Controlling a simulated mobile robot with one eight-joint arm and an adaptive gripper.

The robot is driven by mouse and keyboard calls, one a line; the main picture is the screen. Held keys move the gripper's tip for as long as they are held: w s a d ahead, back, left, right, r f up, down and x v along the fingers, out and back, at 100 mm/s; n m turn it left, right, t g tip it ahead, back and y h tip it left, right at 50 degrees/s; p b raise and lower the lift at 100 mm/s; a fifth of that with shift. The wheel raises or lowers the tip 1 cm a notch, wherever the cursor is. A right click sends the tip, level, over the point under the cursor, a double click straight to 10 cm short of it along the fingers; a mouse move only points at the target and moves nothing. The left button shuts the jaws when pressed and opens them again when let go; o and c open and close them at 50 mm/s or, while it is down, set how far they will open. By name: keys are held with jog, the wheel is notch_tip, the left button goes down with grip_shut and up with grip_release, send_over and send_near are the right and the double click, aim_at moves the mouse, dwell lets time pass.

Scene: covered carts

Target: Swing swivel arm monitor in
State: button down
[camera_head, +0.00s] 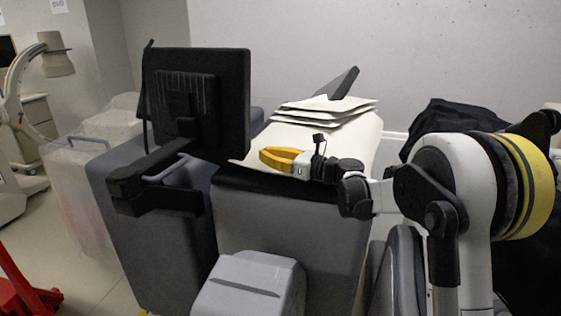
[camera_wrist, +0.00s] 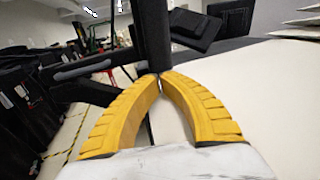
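The monitor (camera_head: 232,105) is a dark flat screen at the left of the head view, with its back towards me. It stands on a dark swivel arm (camera_head: 150,168) fixed to the grey cart. My gripper (camera_head: 263,156) has yellow fingers and is just right of the monitor's lower right edge. In the wrist view my fingertips (camera_wrist: 159,76) meet, with nothing clear between them. The dark upright monitor (camera_wrist: 151,35) is seen nearly edge-on right behind the tips. I cannot tell whether they touch it. The swivel arm (camera_wrist: 85,68) reaches left from it.
The covered cart (camera_head: 280,215) stands below my gripper, with stacked papers (camera_head: 325,110) on its top. A light grey box shape (camera_head: 250,285) juts out in front. Plastic-covered equipment (camera_head: 85,185) stands at the left. Black covered things (camera_head: 470,115) are at the right.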

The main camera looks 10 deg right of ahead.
aim_at(248, 149)
jog(key=b+x, duration=0.1)
jog(key=x, duration=0.4)
jog(key=shift+d, duration=0.1)
